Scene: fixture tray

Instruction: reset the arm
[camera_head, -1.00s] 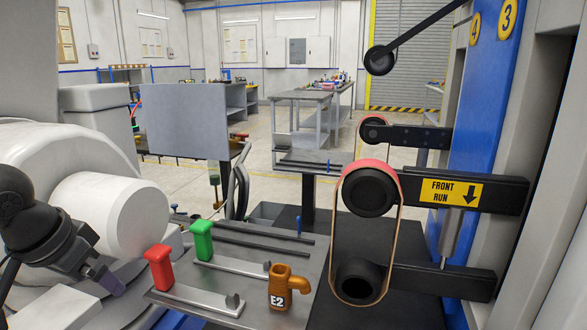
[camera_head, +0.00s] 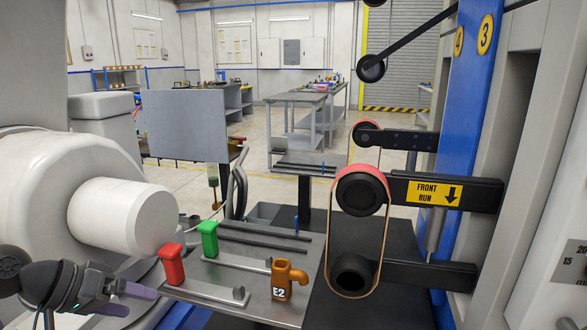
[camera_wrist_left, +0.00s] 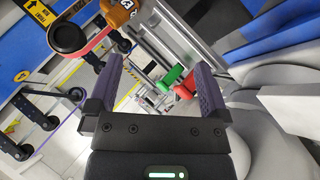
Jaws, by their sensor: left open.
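My left gripper (camera_head: 132,300) is at the lower left of the head view, left of the fixture tray (camera_head: 225,262). Its two purple fingers are apart with nothing between them, and they also show open in the left wrist view (camera_wrist_left: 157,75). On the tray are a red-handled piece (camera_head: 171,265), a green-handled piece (camera_head: 207,238) and an orange part marked E2 (camera_head: 289,280). In the wrist view the green handle (camera_wrist_left: 170,78) and red handle (camera_wrist_left: 183,92) appear beyond the fingers, apart from them. My right gripper is not in view.
Right of the tray stands a belt machine with a red-topped roller (camera_head: 360,190) and a FRONT RUN sign (camera_head: 433,193). A grey panel (camera_head: 185,124) stands behind the tray. Workbenches (camera_head: 300,97) are farther back, with open floor around them.

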